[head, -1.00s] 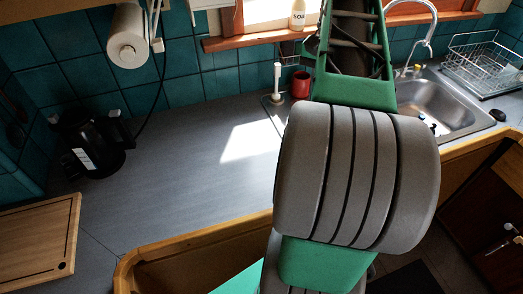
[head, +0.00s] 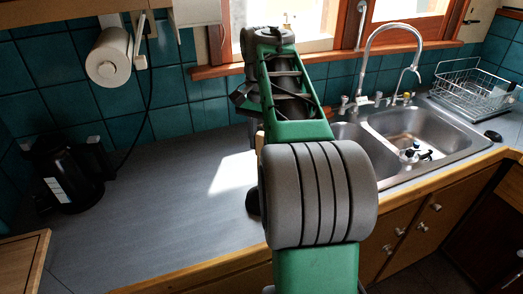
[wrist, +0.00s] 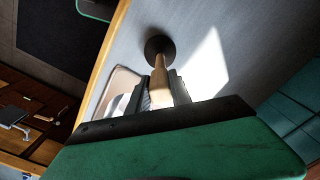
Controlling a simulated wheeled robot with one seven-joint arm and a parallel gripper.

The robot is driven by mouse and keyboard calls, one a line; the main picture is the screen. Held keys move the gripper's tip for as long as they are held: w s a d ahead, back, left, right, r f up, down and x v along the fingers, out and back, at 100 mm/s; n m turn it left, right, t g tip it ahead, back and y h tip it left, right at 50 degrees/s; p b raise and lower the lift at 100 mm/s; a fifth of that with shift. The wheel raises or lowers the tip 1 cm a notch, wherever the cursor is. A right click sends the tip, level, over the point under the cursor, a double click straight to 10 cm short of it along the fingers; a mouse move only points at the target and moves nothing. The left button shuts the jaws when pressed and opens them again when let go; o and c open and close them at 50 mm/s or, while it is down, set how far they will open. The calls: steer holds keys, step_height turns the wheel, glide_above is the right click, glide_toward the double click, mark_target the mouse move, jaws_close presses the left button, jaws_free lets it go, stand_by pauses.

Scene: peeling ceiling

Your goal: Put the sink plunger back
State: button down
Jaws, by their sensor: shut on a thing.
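The sink plunger has a black rubber cup (wrist: 160,46) and a pale wooden handle (wrist: 160,72). In the wrist view my gripper (wrist: 162,88) is shut on the handle, with the cup pointing away from it over the grey counter. In the head view the cup (head: 252,202) shows at the left edge of my arm, near the counter's front, and a bit of handle (head: 259,139) shows above it. My arm hides the rest and my gripper there. I cannot tell whether the cup touches the counter. The double sink (head: 368,150) is to the right.
Small dark and white items (head: 415,153) lie in the right basin. A tall faucet (head: 364,60) stands behind the sink, with a wire dish rack (head: 470,85) at right. A black kettle (head: 65,175) stands at left. The counter (head: 165,200) between kettle and arm is clear.

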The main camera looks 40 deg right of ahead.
steer(key=shift+r, duration=0.1)
steer(key=shift+f, duration=0.25)
steer(key=c, duration=1.2)
jaws_free()
steer(key=shift+o, duration=0.2)
step_height(320, 180, up, 12)
steer(key=p, duration=1)
steer(key=shift+r, duration=0.25)
steer(key=s+a+f+n+t, duration=0.1)
steer(key=s+a+f+n, duration=0.1)
steer(key=a+f+n, duration=0.2)
steer(key=s+a+f+n+t, duration=0.2)
steer(key=s+a+f+n, duration=0.1)
steer(key=a, duration=0.7)
steer(key=s+a+f+n+t, duration=0.2)
steer(key=s+a+f+n, duration=0.1)
steer(key=a, duration=0.4)
steer(key=shift+f+n, duration=0.8)
steer(key=shift+n, duration=0.2)
